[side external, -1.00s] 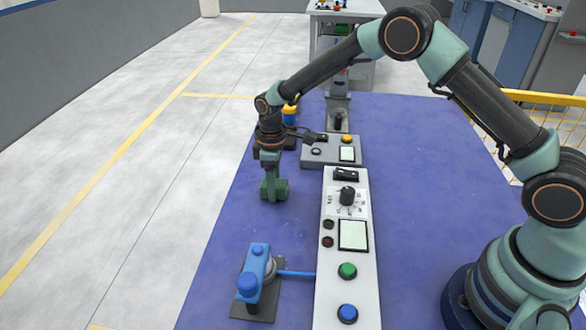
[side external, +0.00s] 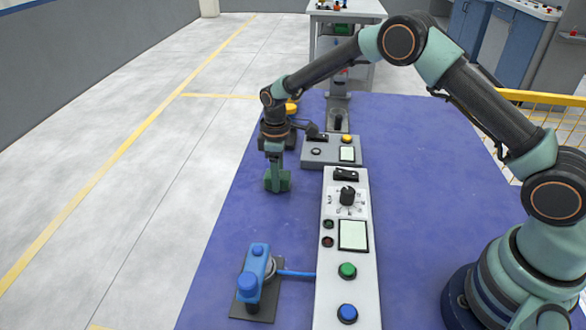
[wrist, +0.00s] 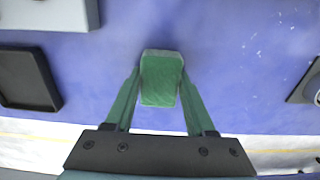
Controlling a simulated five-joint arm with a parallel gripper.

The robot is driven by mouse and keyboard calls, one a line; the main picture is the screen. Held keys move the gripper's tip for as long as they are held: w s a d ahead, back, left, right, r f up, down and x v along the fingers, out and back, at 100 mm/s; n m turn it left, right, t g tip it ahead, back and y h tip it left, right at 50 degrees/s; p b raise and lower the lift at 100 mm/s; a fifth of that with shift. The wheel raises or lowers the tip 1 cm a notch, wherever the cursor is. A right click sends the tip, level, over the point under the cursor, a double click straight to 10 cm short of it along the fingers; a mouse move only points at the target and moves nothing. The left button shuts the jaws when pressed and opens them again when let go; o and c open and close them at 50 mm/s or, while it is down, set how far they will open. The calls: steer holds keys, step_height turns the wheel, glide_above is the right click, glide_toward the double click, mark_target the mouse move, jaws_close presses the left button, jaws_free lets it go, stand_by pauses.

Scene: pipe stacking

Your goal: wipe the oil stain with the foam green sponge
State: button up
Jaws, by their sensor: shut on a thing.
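My gripper (side external: 276,172) is low over the blue table (side external: 420,190), near its left edge. In the wrist view its two green fingers (wrist: 160,97) are shut on the green foam sponge (wrist: 161,66), one on each side. In the side view the sponge (side external: 278,182) shows as a dark green block at the fingertips. I cannot tell whether its underside touches the table. I cannot make out an oil stain; a few pale specks show on the table at the upper right of the wrist view.
A white control panel (side external: 345,260) with knob, screen and buttons lies right of my gripper. A grey box (side external: 318,151) with a yellow button is behind it. A blue device (side external: 252,275) on a dark plate stands in front. Table between is clear.

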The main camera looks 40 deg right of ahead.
mark_target(273, 205)
steer(key=shift+s+a, duration=2.5)
steer(key=shift+w+d, duration=3.55)
step_height(273, 205, up, 8)
steer(key=shift+s+a, duration=0.1)
